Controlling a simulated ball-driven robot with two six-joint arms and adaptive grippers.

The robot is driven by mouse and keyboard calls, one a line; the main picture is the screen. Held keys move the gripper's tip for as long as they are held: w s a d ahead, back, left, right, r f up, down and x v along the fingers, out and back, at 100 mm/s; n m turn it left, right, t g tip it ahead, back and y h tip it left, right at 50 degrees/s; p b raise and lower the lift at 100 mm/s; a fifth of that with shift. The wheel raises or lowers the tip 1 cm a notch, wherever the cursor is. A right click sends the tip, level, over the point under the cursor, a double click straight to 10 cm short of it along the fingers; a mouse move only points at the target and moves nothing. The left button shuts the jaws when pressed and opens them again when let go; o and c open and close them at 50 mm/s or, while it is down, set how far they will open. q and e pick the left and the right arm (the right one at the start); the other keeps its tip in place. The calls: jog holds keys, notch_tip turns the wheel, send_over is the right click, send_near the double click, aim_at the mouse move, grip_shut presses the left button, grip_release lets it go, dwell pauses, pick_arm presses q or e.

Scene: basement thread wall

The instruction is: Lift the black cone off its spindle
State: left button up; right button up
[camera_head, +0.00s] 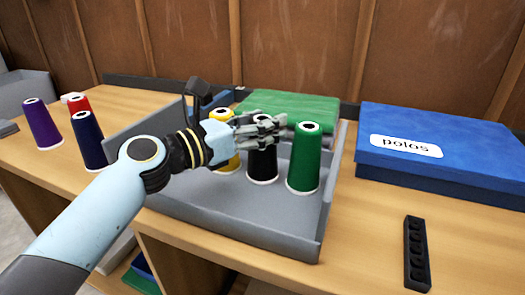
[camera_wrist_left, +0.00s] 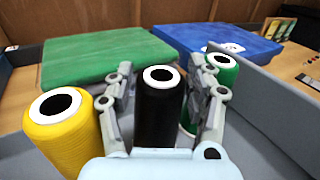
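The black cone (camera_head: 262,166) stands upright in a grey tray (camera_head: 235,222), between the yellow cone (camera_head: 226,160) and the green cone (camera_head: 305,160). My left gripper (camera_head: 262,130) reaches in from the left at the height of its upper part. In the left wrist view the black cone (camera_wrist_left: 160,115) stands between my two fingers (camera_wrist_left: 163,95), one on each side. Narrow gaps seem to show beside the cone, so the fingers look open around it. The spindle is hidden. My right gripper is not in view.
A green box (camera_head: 285,103) lies behind the cones. A blue box (camera_head: 440,150) labelled "polos" lies to the right. Purple (camera_head: 42,125), red (camera_head: 78,104) and navy (camera_head: 88,140) cones stand at the left. A black holed strip (camera_head: 417,255) lies front right.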

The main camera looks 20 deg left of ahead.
pick_arm(q)
grip_shut()
